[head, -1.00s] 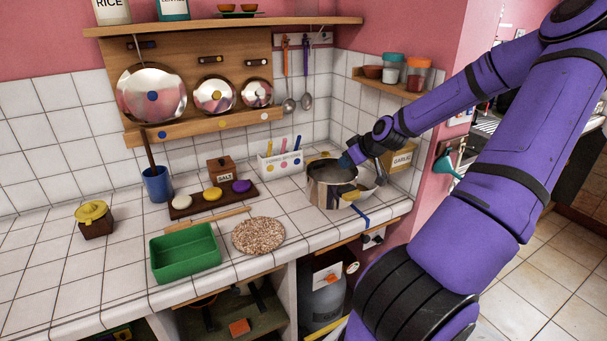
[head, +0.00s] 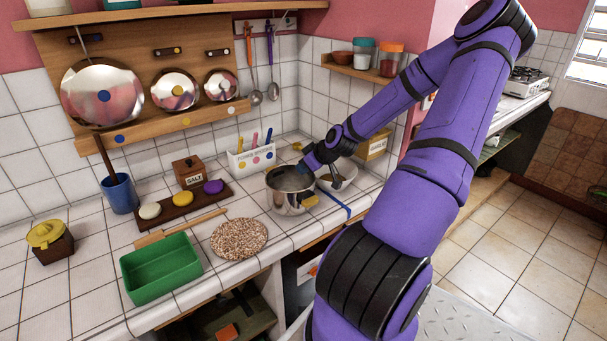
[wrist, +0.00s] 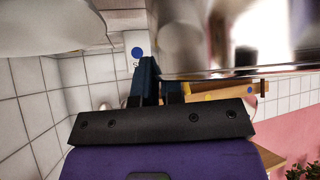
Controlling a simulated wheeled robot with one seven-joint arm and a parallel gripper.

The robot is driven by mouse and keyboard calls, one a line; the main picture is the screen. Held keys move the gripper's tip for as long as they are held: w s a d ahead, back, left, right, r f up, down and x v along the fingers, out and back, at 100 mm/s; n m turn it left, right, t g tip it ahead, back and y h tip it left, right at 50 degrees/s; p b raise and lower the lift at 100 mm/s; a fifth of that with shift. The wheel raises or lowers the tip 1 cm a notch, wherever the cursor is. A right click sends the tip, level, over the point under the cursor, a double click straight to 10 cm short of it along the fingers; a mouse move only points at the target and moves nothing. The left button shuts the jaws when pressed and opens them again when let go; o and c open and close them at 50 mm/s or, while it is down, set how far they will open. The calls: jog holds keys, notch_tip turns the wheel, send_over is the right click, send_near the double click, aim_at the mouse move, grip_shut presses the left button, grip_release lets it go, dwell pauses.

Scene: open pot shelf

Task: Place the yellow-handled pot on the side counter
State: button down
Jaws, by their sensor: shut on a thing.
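The shiny steel pot (head: 287,198) with a yellow handle (head: 311,201) is at the right part of the tiled counter (head: 95,290), near its front edge. My gripper (head: 305,171) is at the pot's right rim and shut on it. In the wrist view the pot's metal wall (wrist: 225,45) fills the upper right, against my dark blue gripper fingers (wrist: 155,85). The fingertips are partly hidden by the pot. I cannot tell whether the pot's base touches the counter.
A pale bowl (head: 350,171) stands close right of the pot, and a blue strip (head: 335,203) lies in front. A stove (head: 524,82) stands far right.

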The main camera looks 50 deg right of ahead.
jog(key=shift+f, duration=1.25)
jog(key=c, duration=1.2)
grip_release()
jog(key=shift+f, duration=0.1)
jog(key=shift+c, duration=0.2)
